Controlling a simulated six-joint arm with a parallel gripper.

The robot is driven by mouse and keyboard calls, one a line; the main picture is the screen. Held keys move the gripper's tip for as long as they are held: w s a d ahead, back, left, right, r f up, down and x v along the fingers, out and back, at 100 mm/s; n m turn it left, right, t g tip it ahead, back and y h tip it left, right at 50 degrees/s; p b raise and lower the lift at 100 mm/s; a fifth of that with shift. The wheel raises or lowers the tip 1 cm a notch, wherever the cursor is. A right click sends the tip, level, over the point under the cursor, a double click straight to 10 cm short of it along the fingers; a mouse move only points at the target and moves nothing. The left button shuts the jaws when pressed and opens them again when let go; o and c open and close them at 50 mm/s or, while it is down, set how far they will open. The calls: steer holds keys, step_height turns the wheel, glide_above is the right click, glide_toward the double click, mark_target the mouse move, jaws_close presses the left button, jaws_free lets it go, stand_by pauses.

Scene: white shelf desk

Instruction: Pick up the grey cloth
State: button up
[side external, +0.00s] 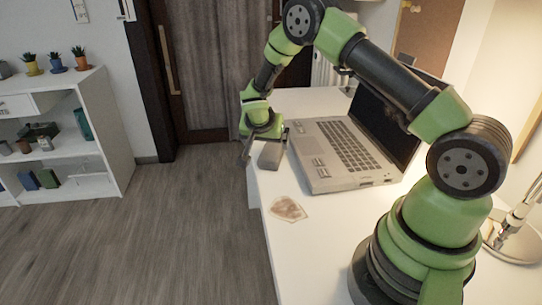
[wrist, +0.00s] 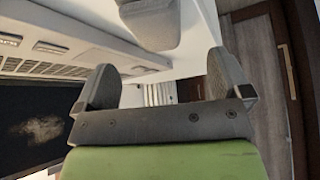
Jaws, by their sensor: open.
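The grey cloth appears to be a small grey block-like piece (side external: 270,155) on the white desk, at its left edge beside the laptop in the side view. It also shows at the top middle of the wrist view (wrist: 152,27), cut off by the frame. My gripper (side external: 264,143) is over the desk's left edge, close to the cloth. In the wrist view my gripper (wrist: 160,72) has its two fingers wide apart with nothing between them. The cloth lies beyond the fingertips, apart from them in that view. I cannot tell the height gap.
An open laptop (side external: 345,150) stands right of the cloth, close to my gripper. A flat brownish patterned piece (side external: 288,209) lies near the desk's front left. A lamp (side external: 515,235) stands at the right. The white desk (side external: 310,235) is bare around the patterned piece.

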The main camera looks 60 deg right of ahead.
mark_target(271, 150)
steer(key=x, duration=0.7)
steer(key=shift+s, duration=0.15)
steer(key=c, duration=1.1)
step_height(271, 150, up, 10)
steer(key=shift+r, duration=0.1)
